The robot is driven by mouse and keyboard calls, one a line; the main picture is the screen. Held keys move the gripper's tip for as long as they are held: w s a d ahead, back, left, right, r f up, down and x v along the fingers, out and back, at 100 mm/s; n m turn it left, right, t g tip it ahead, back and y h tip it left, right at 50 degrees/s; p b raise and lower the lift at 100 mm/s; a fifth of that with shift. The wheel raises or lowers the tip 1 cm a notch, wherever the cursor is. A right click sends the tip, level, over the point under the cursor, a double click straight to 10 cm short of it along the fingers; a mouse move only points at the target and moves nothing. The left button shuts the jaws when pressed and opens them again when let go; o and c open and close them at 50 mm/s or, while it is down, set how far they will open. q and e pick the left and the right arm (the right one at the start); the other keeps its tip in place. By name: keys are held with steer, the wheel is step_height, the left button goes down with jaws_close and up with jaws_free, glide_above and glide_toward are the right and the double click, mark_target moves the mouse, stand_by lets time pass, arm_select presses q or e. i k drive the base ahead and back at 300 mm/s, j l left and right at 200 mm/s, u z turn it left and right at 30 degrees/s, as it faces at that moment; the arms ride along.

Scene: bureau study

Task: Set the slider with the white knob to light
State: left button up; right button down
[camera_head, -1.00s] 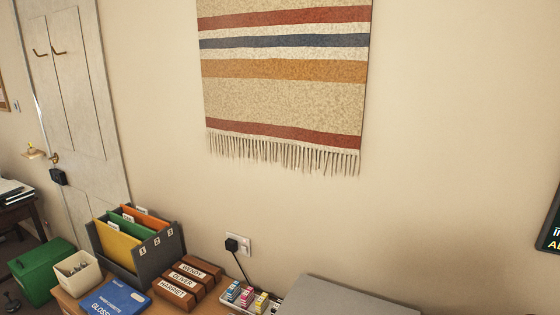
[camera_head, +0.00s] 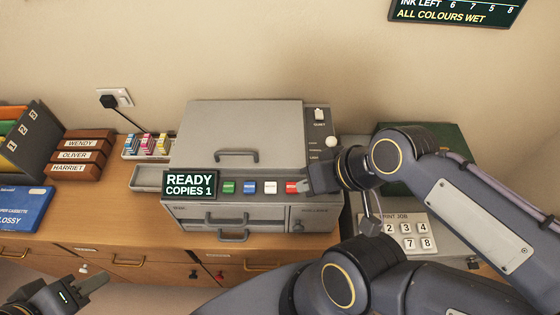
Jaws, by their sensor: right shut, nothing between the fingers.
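The white knob (camera_head: 331,142) of the slider shows on the dark panel (camera_head: 317,126) at the right of the grey printer (camera_head: 240,130). Small labels run down the panel left of the knob, too small to read; my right arm hides the panel's lower part. My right gripper (camera_head: 310,180) is shut and empty, just below the knob and apart from it, by the red button (camera_head: 294,187). My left gripper (camera_head: 98,284) is low at the left, in front of the drawers, far from the slider; its finger opening cannot be made out.
A white switch (camera_head: 320,114) sits above the knob. Green, blue and white buttons line the printer front beside a display (camera_head: 190,184) reading READY COPIES 1. A number keypad (camera_head: 411,236) stands right, partly behind my arm. Ink cartridges (camera_head: 147,144) stand left of the printer.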

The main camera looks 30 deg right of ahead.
mark_target(330, 141)
steer(key=z, duration=1.5)
